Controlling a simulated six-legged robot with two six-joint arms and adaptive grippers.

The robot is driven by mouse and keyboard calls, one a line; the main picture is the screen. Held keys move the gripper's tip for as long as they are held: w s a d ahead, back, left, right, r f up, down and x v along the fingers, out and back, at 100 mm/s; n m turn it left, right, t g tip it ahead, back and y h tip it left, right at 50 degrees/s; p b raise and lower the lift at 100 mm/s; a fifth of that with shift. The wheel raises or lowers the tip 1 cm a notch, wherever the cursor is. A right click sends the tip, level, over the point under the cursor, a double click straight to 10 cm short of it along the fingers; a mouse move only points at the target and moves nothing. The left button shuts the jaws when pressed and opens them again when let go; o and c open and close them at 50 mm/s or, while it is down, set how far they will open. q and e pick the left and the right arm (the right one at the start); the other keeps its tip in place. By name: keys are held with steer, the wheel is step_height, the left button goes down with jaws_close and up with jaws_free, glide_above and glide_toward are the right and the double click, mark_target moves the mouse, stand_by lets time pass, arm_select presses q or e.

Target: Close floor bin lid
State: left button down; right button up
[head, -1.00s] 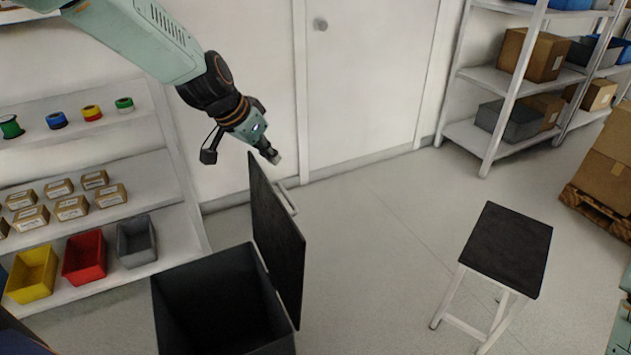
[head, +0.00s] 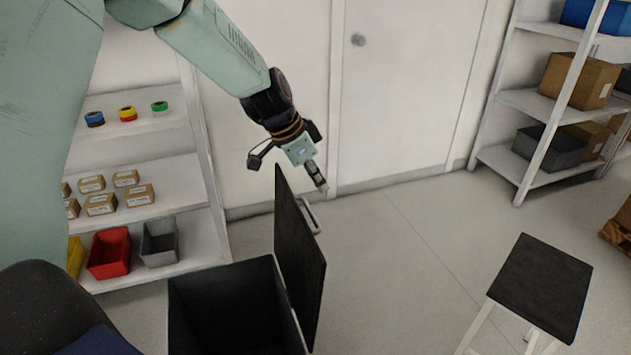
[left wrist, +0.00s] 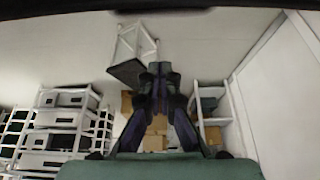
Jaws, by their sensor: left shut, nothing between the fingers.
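The black floor bin (head: 222,300) stands open on the floor in the lower middle of the head view. Its lid (head: 298,262) stands upright along the bin's right edge, with a light handle (head: 310,215) on its outer right side. My left gripper (head: 321,187) is shut and empty. It points down close to the lid's upper end and the handle; whether it touches either cannot be told. In the left wrist view the shut fingers (left wrist: 158,72) show in the middle. My right gripper is not in view.
A dark-topped stool (head: 541,285) stands at the right. White shelves with tape rolls, small boxes and a red bin (head: 109,253) are at the left. A rack (head: 530,100) and a door (head: 405,90) are behind. Floor between lid and stool is clear.

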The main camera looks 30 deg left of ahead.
arm_select(q)
step_height(320, 180, down, 6)
steer(key=shift+s+a+f+b, duration=0.15)
steer(key=shift+s+b, duration=0.15)
stand_by(0.3)
